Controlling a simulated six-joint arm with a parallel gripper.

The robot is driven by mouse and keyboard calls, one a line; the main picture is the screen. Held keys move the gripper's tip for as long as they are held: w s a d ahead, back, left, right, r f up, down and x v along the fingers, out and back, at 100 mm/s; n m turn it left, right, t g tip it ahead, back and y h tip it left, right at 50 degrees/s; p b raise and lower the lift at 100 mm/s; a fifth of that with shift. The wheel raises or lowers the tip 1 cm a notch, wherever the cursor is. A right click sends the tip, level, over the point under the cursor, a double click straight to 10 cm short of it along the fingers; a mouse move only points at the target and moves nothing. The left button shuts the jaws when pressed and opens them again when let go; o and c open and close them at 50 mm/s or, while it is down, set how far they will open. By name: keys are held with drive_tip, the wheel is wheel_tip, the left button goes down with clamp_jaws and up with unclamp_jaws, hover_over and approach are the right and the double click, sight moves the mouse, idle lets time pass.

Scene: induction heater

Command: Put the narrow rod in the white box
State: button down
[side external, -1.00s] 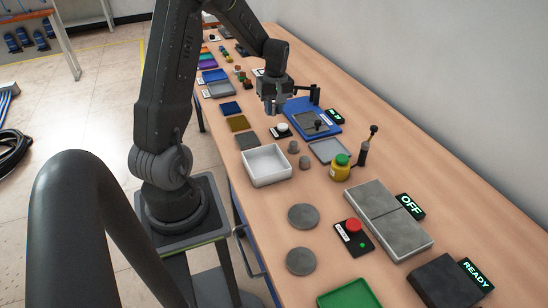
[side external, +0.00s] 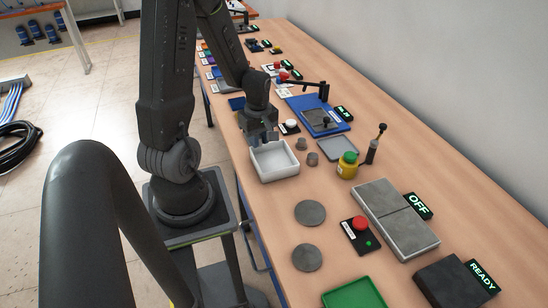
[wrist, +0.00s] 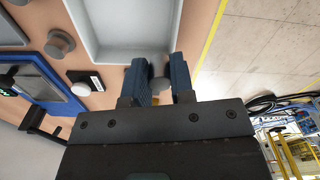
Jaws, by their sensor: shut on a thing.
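The white box (side external: 290,175) is an open tray on the bench, and its wall also shows in the wrist view (wrist: 88,28). My gripper (side external: 265,142) is at the far side of the box, over its rim. In the wrist view my gripper (wrist: 160,76) is shut on a small grey cylinder, the narrow rod (wrist: 158,66), held between the blue-grey fingers. The rod is seen nearly end-on. In the side view the rod is hard to make out. How high it is above the box cannot be told.
Two short grey cylinders (side external: 300,144) (side external: 313,158) stand right of the box. A white button on a black base (side external: 290,127), a blue fixture (side external: 318,115), a grey tray (side external: 338,148) and a yellow device with a green top (side external: 347,166) are nearby.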

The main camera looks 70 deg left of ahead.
sight(274, 164)
drive_tip(key=w+d+f, duration=0.1)
drive_tip(key=w, duration=0.1)
drive_tip(key=w+d+f, duration=0.1)
drive_tip(key=shift+w+f, duration=0.35)
drive_tip(key=shift+f, duration=1.95)
drive_tip(key=shift+f, duration=0.15)
drive_tip(key=c, duration=1)
unclamp_jaws()
wheel_tip(274, 164, up, 12)
drive_tip(key=s+d+r+m+t, duration=0.2)
drive_tip(key=d+r+m, duration=0.3)
drive_tip(key=d+m, duration=0.1)
drive_tip(key=s+d+r+m+t, duration=0.1)
drive_tip(key=d+r+m+t, duration=0.1)
drive_tip(key=d+r+m, duration=0.4)
drive_tip(key=s+d+r+m+t, duration=0.1)
drive_tip(key=s+d+r+m, duration=0.1)
drive_tip(key=d+r+m, duration=0.4)
drive_tip(key=shift+s+d+m+t, duration=0.2)
drive_tip(key=shift+d+m, duration=0.25)
drive_tip(key=shift+m, duration=0.2)
drive_tip(key=shift+s+d+m+t, duration=0.2)
drive_tip(key=shift+d+m, duration=0.25)
drive_tip(key=shift+m, duration=0.2)
